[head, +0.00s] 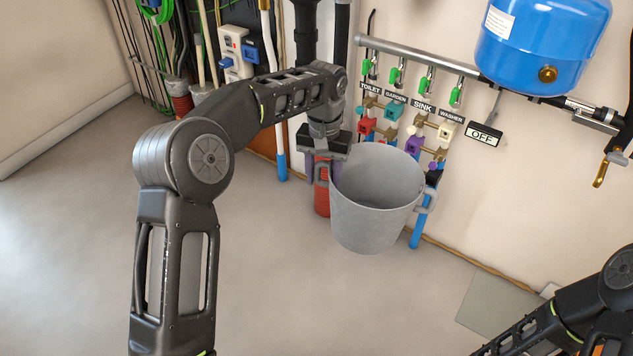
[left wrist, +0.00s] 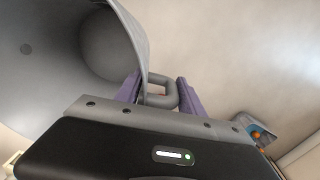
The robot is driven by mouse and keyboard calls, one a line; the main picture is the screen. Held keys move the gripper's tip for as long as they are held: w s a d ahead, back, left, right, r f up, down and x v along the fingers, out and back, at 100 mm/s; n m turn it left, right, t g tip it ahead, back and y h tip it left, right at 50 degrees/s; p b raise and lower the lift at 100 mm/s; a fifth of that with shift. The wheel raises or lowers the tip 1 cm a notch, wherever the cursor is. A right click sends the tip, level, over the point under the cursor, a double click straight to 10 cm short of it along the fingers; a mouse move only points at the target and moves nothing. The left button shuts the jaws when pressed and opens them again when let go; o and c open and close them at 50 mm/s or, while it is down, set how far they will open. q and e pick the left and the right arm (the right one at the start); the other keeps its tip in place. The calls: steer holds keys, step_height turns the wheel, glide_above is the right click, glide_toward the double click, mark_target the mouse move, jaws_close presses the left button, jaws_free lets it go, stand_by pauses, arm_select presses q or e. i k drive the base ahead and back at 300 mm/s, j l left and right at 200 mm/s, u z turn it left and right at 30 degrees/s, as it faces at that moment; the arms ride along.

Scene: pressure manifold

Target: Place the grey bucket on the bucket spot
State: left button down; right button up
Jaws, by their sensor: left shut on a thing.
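The grey bucket (head: 375,215) hangs upright, or nearly so, at the centre of the head view, in front of the wall pipes, and looks clear of the floor. My left gripper (head: 322,172) is shut on a side handle at the bucket's left. In the left wrist view the purple fingers (left wrist: 160,92) lie on either side of the handle loop, and the bucket wall (left wrist: 60,85) fills the upper left. A flat grey-green square (head: 497,308) on the floor at lower right looks like the bucket spot; nothing stands on it. My right gripper is outside the view.
A pipe manifold with green-handled valves and labels (head: 424,105) runs along the wall behind the bucket. A blue tank (head: 540,45) hangs at upper right. A red cylinder (head: 322,200) stands behind the gripper. My right forearm reaches in at lower right near the square. Floor at left is clear.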

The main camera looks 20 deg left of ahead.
mark_target(498, 310)
steer(key=z, duration=0.95)
steer(key=l+z, duration=0.25)
steer(key=i+l, duration=0.1)
steer(key=l, duration=0.5)
steer(key=i+l, duration=0.15)
steer(key=l, duration=0.2)
